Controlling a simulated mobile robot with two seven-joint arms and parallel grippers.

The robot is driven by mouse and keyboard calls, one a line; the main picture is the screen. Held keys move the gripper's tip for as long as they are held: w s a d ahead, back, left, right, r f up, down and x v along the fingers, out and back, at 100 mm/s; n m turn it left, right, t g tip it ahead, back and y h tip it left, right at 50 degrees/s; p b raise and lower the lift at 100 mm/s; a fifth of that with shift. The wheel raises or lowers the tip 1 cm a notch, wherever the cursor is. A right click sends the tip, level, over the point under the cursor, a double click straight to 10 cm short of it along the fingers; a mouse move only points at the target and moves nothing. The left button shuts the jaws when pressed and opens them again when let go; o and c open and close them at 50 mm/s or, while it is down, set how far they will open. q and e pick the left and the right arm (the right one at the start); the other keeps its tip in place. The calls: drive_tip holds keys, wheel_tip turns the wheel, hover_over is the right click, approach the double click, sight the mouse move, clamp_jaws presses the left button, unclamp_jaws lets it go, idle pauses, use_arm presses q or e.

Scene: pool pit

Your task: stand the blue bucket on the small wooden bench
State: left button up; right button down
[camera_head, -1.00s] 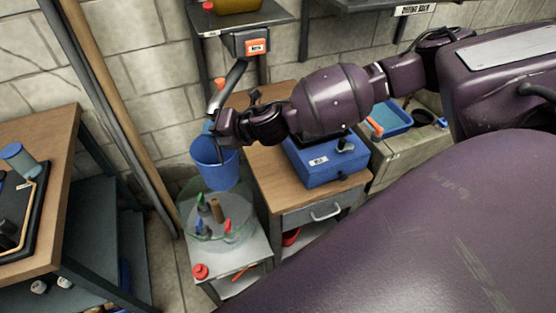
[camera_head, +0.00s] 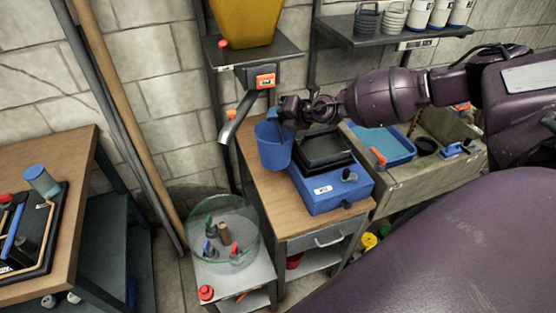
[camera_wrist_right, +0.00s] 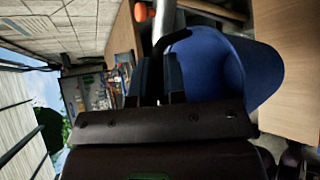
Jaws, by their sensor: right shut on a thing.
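The blue bucket (camera_head: 272,150) hangs upright from my right gripper (camera_head: 283,116), which is shut on its upper rim or handle; exactly which I cannot tell. In the head view the bucket overlaps the back left part of the small wooden bench (camera_head: 266,187), left of the blue scale. Whether its base touches the bench top I cannot tell. In the right wrist view the bucket (camera_wrist_right: 225,70) lies beside the dark fingers, with the wooden top (camera_wrist_right: 287,85) to its right. My left gripper is not in view.
The blue scale (camera_head: 335,188) with a black pan takes up much of the bench. A grey spout (camera_head: 237,118) under a yellow hopper (camera_head: 244,22) is just left of the bucket. A glass bowl (camera_head: 248,240) with several bottles stands lower left. A blue tray (camera_head: 385,145) lies right.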

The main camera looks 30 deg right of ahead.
sight(264, 134)
wheel_tip(264, 134, down, 4)
drive_tip(key=shift+f, duration=0.25)
drive_tip(key=shift+a+f, duration=0.1)
drive_tip(key=shift+f, duration=1.05)
wheel_tip(264, 134, down, 3)
drive_tip(key=b, duration=0.3)
drive_tip(key=shift+f, duration=0.2)
drive_tip(key=shift+f+b, duration=0.35)
drive_tip(key=shift+f, duration=0.25)
wheel_tip(264, 134, down, 4)
drive_tip(key=b, duration=0.3)
drive_tip(key=shift+f, duration=0.25)
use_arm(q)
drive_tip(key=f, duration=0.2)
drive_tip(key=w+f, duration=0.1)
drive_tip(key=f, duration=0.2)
use_arm(e)
drive_tip(key=shift+r, duration=0.15)
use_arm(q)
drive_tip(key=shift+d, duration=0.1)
use_arm(e)
drive_tip(key=c, duration=1.2)
unclamp_jaws()
